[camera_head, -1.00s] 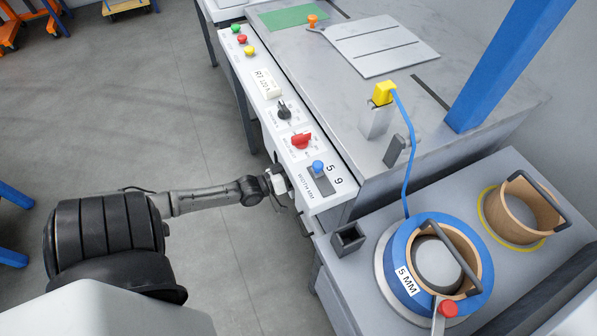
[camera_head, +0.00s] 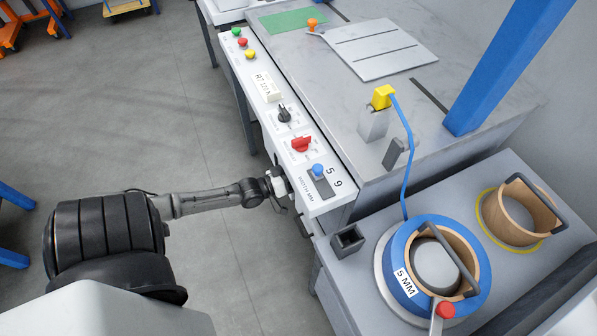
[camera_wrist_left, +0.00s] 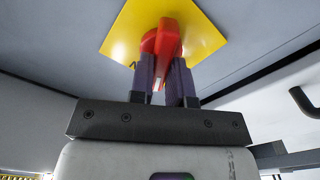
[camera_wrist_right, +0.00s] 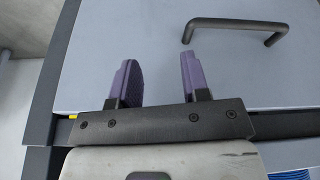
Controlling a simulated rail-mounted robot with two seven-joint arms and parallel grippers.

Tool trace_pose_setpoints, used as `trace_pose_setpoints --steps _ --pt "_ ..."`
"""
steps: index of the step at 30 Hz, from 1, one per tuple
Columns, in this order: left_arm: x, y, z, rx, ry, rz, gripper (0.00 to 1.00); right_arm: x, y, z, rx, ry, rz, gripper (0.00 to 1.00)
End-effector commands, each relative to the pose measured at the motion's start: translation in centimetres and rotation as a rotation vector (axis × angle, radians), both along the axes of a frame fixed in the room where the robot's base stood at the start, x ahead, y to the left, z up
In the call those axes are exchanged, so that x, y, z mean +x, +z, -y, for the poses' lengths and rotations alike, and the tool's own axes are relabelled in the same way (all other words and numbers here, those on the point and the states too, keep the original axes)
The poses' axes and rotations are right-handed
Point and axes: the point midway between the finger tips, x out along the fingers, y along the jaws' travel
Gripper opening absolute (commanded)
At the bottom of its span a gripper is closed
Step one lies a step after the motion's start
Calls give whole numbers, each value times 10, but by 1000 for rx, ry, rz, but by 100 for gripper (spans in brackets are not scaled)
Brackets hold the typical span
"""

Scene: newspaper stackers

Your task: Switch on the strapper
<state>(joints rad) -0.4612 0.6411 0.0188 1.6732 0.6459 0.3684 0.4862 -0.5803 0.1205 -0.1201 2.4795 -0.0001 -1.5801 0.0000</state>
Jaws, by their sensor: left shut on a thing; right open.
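In the left wrist view a red rotary switch handle (camera_wrist_left: 167,38) stands out from a square yellow plate (camera_wrist_left: 123,30) on a grey face of the strapper. My left gripper (camera_wrist_left: 164,78) is shut on the red handle, one finger on each side of it. The handle's exact angle and any markings are hard to tell. In the head view my left arm reaches the front of the strapper (camera_head: 385,45), below its control panel (camera_head: 318,208); the red handle is hidden there. My right gripper (camera_wrist_right: 157,62) is open and empty in front of a grey panel (camera_wrist_right: 240,75).
The control panel carries green, red and yellow buttons, a black knob (camera_head: 284,115), a red knob (camera_head: 302,144) and a blue knob (camera_head: 317,169). A blue strap spool (camera_head: 401,285) lies on the lower shelf. A dark handle (camera_wrist_right: 236,22) is near my right gripper.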

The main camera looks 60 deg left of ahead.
Motion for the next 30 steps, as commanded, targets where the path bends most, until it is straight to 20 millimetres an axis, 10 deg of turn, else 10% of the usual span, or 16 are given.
trace_pose_setpoints --steps 12,30 --pt "0 5 2 288 2 10 0 0 49 -2 6 -3 1 43" --pt "0 1 3 519 1 21 0 0 70 2 -6 3 1 43"
